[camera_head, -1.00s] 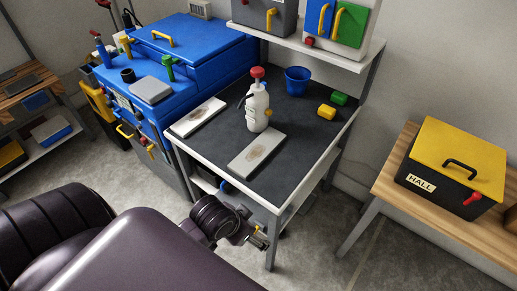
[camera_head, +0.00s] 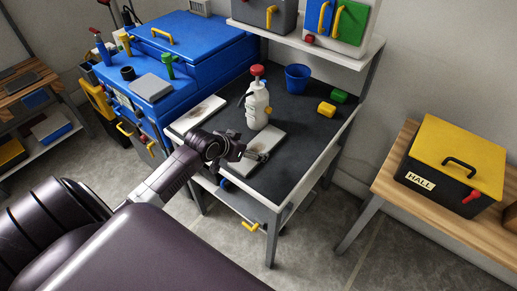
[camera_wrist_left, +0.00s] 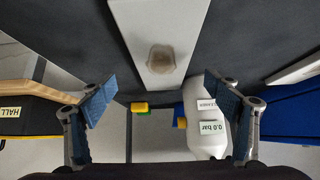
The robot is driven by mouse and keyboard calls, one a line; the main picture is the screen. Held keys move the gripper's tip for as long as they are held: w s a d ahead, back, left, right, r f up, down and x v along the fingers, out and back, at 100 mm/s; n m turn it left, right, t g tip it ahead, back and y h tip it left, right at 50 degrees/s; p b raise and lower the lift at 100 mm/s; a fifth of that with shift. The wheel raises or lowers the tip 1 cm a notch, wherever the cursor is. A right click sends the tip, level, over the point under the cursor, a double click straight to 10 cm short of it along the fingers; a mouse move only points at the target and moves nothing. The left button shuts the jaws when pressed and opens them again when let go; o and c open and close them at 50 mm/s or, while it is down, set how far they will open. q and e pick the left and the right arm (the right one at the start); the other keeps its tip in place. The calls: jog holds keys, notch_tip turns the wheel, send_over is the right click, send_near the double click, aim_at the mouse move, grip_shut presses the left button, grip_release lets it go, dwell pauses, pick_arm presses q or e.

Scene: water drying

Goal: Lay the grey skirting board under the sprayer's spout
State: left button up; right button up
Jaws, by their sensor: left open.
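The grey skirting board (camera_head: 273,136) lies flat on the dark worktop, in front of the sprayer, and has a brown stain. In the left wrist view the board (camera_wrist_left: 160,20) runs down the middle, stain towards me. The white sprayer (camera_head: 258,108), with a red top, stands upright behind it; its label reads 0.0 bar in the wrist view (camera_wrist_left: 205,112). A dark spout (camera_head: 241,100) appears on its left side. My left gripper (camera_head: 262,155) is open and empty over the board, hiding part of it; its fingers (camera_wrist_left: 160,98) are spread to either side. My right gripper is out of view.
A paler stained board (camera_head: 205,109) lies at the worktop's left. A blue cup (camera_head: 297,79), green block (camera_head: 339,96) and yellow block (camera_head: 326,109) stand at the back right. A shelf (camera_head: 305,43) overhangs the back. The worktop's right front is clear.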

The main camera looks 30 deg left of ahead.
aim_at(258, 147)
pick_arm(q)
jog(key=shift+a+x, duration=0.2)
jog(key=shift+x, duration=2.15)
jog(key=shift+f, duration=0.1)
jog(key=shift+s, duration=0.1)
jog(key=c, duration=1.5)
jog(key=shift+c, duration=0.8)
jog(key=shift+r, duration=0.2)
